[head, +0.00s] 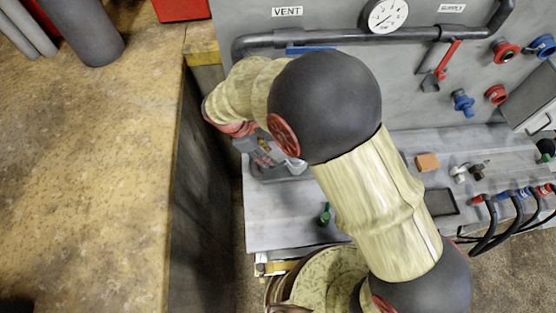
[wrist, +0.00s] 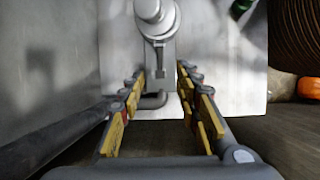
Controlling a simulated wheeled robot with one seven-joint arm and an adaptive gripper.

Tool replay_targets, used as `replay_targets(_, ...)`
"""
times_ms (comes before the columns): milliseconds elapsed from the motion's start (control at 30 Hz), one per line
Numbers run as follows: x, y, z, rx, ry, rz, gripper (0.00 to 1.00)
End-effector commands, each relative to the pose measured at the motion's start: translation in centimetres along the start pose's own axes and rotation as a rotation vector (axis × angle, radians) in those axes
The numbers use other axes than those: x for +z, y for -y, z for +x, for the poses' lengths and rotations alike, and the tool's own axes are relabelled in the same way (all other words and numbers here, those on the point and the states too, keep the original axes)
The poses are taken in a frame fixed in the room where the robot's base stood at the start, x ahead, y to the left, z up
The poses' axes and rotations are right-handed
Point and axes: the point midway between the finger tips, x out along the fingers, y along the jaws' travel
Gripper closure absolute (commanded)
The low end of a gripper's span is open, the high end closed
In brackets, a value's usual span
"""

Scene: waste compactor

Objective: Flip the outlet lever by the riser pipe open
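My gripper (wrist: 161,85) is open in the wrist view, its yellow-padded fingers apart on both sides of a narrow gap. Beyond the fingertips stands a light grey round fitting (wrist: 155,18) with a grey base and a bent lower part. I cannot tell whether this is the outlet lever, or whether the fingers touch it. A dark pipe (wrist: 50,138) runs along the left of the wrist view; I cannot tell if it is the riser. In the head view my gripper (head: 268,155) is partly hidden by my arm. No outlet lever is clearly identifiable there.
The grey panel carries a black pipe (head: 340,37), a gauge (head: 387,15), a blue bar (head: 311,49) under VENT and a red lever (head: 447,60) under SUPPLY. An orange block (head: 427,162) and small fittings lie on the bench (head: 268,215). A tan surface (head: 85,170) is at left.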

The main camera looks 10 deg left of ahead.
Motion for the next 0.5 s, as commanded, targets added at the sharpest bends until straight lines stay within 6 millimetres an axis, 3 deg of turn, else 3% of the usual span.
replay_targets(500, 0.0, 0.1, 6.7, -0.004, 0.000, 0.007, 0.67)
